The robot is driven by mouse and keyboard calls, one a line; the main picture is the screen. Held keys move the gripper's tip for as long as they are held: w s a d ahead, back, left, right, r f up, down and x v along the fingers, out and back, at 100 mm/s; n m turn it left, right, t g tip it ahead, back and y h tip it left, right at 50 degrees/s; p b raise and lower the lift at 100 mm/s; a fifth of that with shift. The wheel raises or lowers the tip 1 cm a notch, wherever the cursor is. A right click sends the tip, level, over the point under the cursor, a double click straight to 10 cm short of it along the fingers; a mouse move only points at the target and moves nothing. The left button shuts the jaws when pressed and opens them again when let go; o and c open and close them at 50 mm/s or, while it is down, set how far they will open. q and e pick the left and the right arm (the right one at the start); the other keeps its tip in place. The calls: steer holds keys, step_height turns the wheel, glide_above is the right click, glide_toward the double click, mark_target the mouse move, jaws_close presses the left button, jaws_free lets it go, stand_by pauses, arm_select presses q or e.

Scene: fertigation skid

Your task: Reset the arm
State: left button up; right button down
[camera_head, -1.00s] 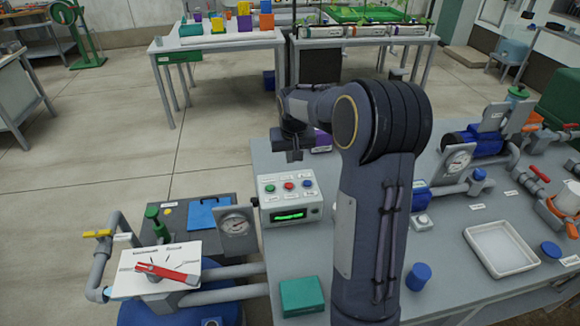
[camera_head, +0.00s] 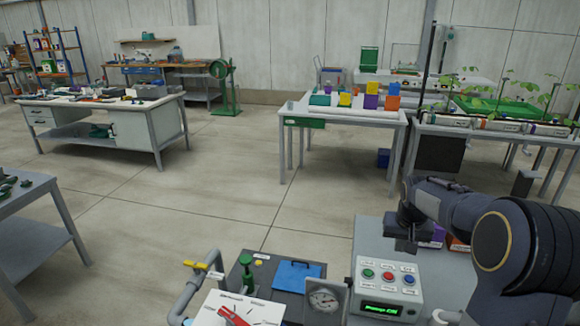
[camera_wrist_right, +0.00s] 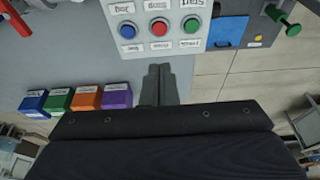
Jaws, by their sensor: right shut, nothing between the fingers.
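My right arm comes in from the right in the head view, bent at the elbow. Its right gripper (camera_head: 402,238) hangs just behind the control box (camera_head: 386,288), over the far edge of the grey bench. In the right wrist view the right gripper (camera_wrist_right: 160,82) has its fingers together with nothing between them. The control box there shows a blue button (camera_wrist_right: 127,30), a red button (camera_wrist_right: 159,27) and a green button (camera_wrist_right: 192,24) near the fingertips. The box's green display is lit in the head view. My left gripper is not in view.
Small coloured boxes (camera_wrist_right: 74,99) lie near the gripper. Tables stand farther back, with open floor between.

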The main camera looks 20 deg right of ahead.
steer(key=s+a+r+n+t+y, duration=0.2)
steer(key=s+a+r+y, duration=0.25)
steer(key=s+a, duration=1)
steer(key=s+a+f+n, duration=0.2)
steer(key=s+a, duration=0.6)
steer(key=s, duration=0.4)
steer(key=shift+s+a+t+y, duration=0.2)
steer(key=shift+a+t+y, duration=0.15)
steer(key=shift+y, duration=0.1)
steer(key=c, duration=2.2)
jaws_free()
